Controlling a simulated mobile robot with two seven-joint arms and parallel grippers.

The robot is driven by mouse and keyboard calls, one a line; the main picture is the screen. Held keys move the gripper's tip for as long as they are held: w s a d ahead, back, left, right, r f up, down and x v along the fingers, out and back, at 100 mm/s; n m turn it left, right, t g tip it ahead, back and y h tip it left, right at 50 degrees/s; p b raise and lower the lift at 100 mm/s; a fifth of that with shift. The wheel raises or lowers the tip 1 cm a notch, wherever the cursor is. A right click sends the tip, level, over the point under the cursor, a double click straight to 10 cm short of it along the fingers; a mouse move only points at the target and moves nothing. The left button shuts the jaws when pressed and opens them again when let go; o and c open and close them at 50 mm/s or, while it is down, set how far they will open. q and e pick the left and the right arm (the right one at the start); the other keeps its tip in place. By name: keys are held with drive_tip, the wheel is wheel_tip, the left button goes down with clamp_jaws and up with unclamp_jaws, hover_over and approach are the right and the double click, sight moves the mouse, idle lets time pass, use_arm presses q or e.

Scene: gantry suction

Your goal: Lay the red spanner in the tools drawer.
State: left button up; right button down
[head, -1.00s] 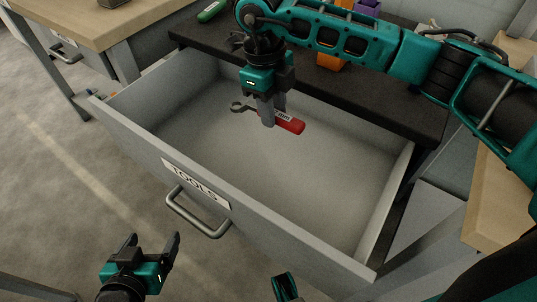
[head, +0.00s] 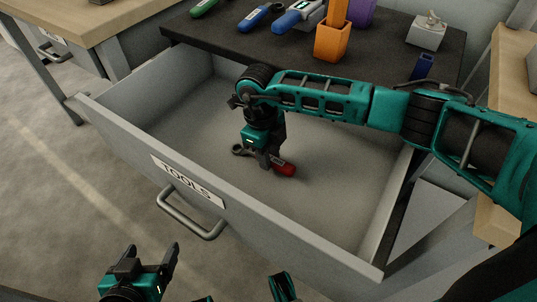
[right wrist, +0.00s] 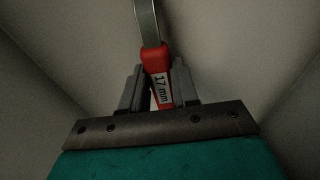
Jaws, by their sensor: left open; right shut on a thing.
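The red spanner (head: 284,169) has a red handle and a grey metal head. My right gripper (head: 270,164) is shut on its handle, low inside the open tools drawer (head: 330,210). I cannot tell whether the spanner touches the drawer floor. In the right wrist view the spanner (right wrist: 155,62) sits between the two fingers (right wrist: 158,90), with a "17 mm" label on the handle. The drawer is grey, with a TOOLS label and a bar handle on its front. My left gripper (head: 152,262) is open and empty, in front of the drawer.
A dark worktop behind the drawer holds an orange pot (head: 332,42), a green-handled tool (head: 203,8), blue-handled tools (head: 254,18) and a grey block (head: 427,32). The drawer holds nothing else that I can see. Wooden benches stand at left and right.

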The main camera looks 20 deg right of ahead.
use_arm(q)
drive_tip(key=shift+w+r, duration=0.1)
drive_tip(key=shift+r, duration=0.1)
use_arm(e)
drive_tip(key=shift+f, duration=0.1)
drive_tip(key=c, duration=0.8)
unclamp_jaws()
drive_tip(key=shift+c, duration=0.2)
use_arm(q)
drive_tip(key=shift+w, duration=0.1)
drive_tip(key=shift+r, duration=0.1)
use_arm(e)
drive_tip(key=shift+r, duration=0.4)
use_arm(q)
drive_tip(key=shift+s+a+r+p, duration=0.1)
drive_tip(key=shift+r+p, duration=0.35)
drive_tip(key=shift+p, duration=0.2)
drive_tip(key=shift+s+a+r+p, duration=0.1)
drive_tip(key=shift+r+p, duration=0.35)
drive_tip(key=shift+p, duration=0.15)
use_arm(e)
wheel_tip(320, 180, up, 11)
drive_tip(key=w+a, duration=0.1)
drive_tip(key=shift+w+r, duration=0.15)
drive_tip(key=shift+r, duration=0.05)
